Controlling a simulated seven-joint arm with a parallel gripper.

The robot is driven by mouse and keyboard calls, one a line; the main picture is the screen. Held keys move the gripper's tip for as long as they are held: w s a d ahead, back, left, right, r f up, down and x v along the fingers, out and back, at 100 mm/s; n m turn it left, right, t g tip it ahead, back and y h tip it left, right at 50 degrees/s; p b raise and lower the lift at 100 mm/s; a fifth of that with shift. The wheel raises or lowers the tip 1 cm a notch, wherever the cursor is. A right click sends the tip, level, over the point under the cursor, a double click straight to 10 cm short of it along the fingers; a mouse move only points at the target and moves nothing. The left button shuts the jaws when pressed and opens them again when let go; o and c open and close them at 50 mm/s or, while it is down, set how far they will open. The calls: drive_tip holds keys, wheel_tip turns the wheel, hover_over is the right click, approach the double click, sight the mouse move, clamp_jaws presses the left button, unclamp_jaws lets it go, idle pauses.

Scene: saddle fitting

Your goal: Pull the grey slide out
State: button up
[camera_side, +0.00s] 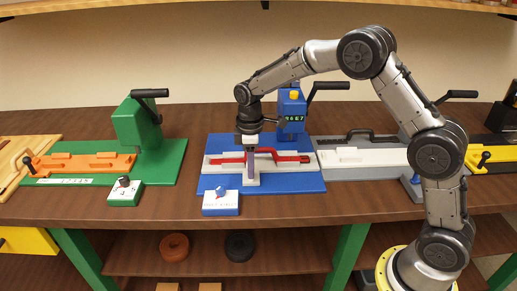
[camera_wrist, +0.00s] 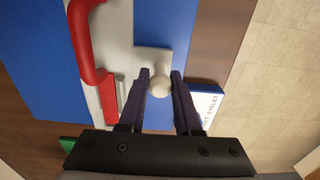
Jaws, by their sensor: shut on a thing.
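The grey slide (camera_wrist: 152,58) is a pale flat plate with a round knob (camera_wrist: 160,86) at its end, in the wrist view. It sticks out at the front of the blue station (camera_side: 298,182), across from the red handle (camera_side: 290,154). In the side view, the slide (camera_side: 250,181) is partly hidden behind my fingers. My gripper (camera_wrist: 161,78) points down with one finger on each side of the knob and is shut on it. In the side view, my gripper (camera_side: 250,176) is low over the front middle of the blue base.
A blue-and-white box (camera_side: 221,202) stands just front left of the slide, close to my finger in the wrist view. The red handle runs along the pale bed behind. A green station (camera_side: 160,160) is at left, a grey one (camera_side: 355,158) at right. The table's front edge is near.

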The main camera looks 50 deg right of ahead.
drive_tip(key=shift+s+a+f, duration=0.15)
drive_tip(key=shift+s+a, duration=2.2)
drive_tip(key=shift+o, duration=0.6)
drive_tip(key=shift+s+a, duration=0.1)
drive_tip(key=shift+s, duration=0.05)
drive_tip(key=shift+o, duration=0.2)
drive_tip(key=o, duration=0.7)
drive_tip(key=shift+r, duration=0.35)
drive_tip(key=shift+w+r, duration=0.2)
drive_tip(key=shift+r, duration=2.55)
